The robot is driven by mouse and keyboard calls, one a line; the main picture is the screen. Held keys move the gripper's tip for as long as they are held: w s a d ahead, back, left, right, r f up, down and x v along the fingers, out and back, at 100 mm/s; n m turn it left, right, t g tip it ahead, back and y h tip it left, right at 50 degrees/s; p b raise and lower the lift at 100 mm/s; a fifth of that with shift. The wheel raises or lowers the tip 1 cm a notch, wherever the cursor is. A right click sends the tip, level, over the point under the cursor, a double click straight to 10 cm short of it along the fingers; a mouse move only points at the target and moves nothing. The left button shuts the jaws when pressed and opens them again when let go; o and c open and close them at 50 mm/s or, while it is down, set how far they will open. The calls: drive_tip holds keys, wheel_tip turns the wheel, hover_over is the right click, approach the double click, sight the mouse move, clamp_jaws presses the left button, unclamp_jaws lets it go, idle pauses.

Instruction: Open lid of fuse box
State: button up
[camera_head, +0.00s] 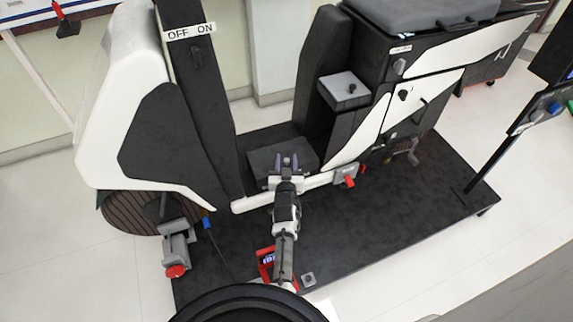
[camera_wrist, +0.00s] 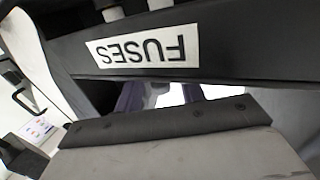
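The fuse box (camera_head: 262,163) is a low dark box on the chassis floor between the two seats' uprights in the head view. In the wrist view its dark panel (camera_wrist: 235,50) carries an upside-down white FUSES label (camera_wrist: 146,47).
A white seat-like shell (camera_head: 120,90) and a dark post with an OFF/ON label (camera_head: 190,31) stand left. A dark cabinet with white panels (camera_head: 400,100) stands right. A white bar with a red-knobbed clamp (camera_head: 348,180) runs beside my gripper. A red-handled item (camera_head: 265,262) lies near my arm.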

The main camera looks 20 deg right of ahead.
clamp_jaws()
idle(0.3)
